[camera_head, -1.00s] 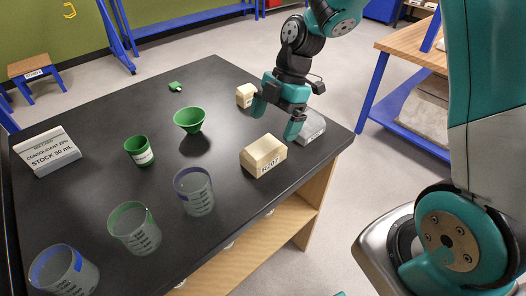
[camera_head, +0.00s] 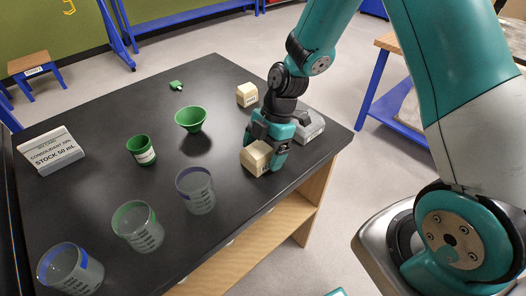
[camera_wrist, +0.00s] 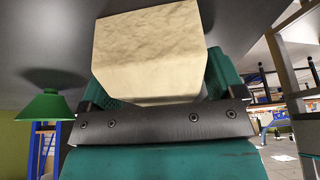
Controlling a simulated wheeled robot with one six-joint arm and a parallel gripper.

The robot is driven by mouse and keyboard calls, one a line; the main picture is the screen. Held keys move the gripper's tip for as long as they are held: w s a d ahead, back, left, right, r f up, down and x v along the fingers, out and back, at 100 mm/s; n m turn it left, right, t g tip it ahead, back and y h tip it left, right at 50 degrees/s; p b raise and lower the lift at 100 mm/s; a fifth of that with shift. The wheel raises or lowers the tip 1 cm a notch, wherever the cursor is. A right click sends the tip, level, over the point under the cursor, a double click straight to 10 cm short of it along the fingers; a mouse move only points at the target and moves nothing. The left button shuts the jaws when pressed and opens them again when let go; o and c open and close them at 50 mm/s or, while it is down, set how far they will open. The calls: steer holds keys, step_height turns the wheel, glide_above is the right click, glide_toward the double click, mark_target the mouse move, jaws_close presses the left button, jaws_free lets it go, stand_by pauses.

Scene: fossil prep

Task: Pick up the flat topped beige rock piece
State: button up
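A beige block (camera_head: 255,158) with a dark printed label on its front sits near the table's right edge in the head view. My gripper (camera_head: 265,145) is down over it, with one finger on each side. In the wrist view the same block (camera_wrist: 150,55) fills the space between the fingers, its broad pale face towards the camera. No clear gap shows beside either finger, but I cannot tell whether they press on it. A smaller beige block (camera_head: 247,94), also labelled, stands farther back.
A grey block (camera_head: 310,127) lies right beside my gripper. A green funnel (camera_head: 190,119), a green cup (camera_head: 141,149) and several clear beakers (camera_head: 196,190) stand to the left. The labelled white stock box (camera_head: 50,150) is at far left.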

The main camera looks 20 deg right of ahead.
steer(key=c, duration=1.1)
steer(key=shift+r, duration=0.1)
steer(key=shift+c, duration=0.5)
